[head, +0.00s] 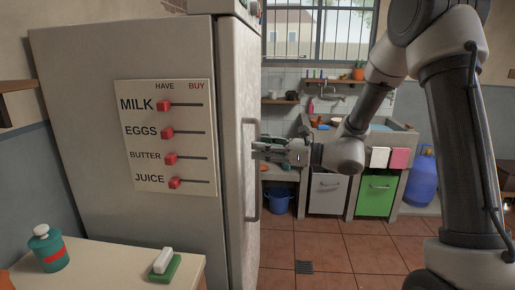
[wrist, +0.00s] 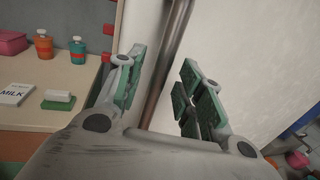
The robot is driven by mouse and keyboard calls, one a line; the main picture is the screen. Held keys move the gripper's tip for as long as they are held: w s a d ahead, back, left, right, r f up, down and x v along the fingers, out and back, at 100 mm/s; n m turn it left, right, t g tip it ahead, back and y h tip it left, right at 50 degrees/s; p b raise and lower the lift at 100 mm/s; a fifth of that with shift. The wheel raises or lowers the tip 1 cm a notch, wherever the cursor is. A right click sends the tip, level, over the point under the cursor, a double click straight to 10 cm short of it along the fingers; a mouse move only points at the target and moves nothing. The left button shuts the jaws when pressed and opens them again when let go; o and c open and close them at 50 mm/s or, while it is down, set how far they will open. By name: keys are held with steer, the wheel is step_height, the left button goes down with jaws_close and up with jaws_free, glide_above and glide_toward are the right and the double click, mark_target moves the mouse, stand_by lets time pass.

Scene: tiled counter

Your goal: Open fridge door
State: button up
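The tall grey-white fridge (head: 120,65) fills the left of the head view. Its door (head: 234,70) faces right and looks shut, with a long vertical handle bar (head: 251,195) on it. My gripper (head: 260,150) is at the middle of the handle. In the wrist view my gripper (wrist: 162,66) is open, with its green-padded fingers apart on either side of the handle (wrist: 178,28). A gap shows between the bar and the right finger; whether the left finger touches is unclear. The door surface (wrist: 245,65) shows behind the right finger.
A counter (head: 110,258) at the lower left holds a teal bottle (head: 47,250) and a green-and-white sponge (head: 165,266). The tiled floor (head: 350,245) right of the door is clear. A blue bucket (head: 279,200), sink cabinets (head: 327,193) and a blue gas cylinder (head: 421,180) stand farther back.

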steer(key=shift+x, duration=0.9)
jaws_close()
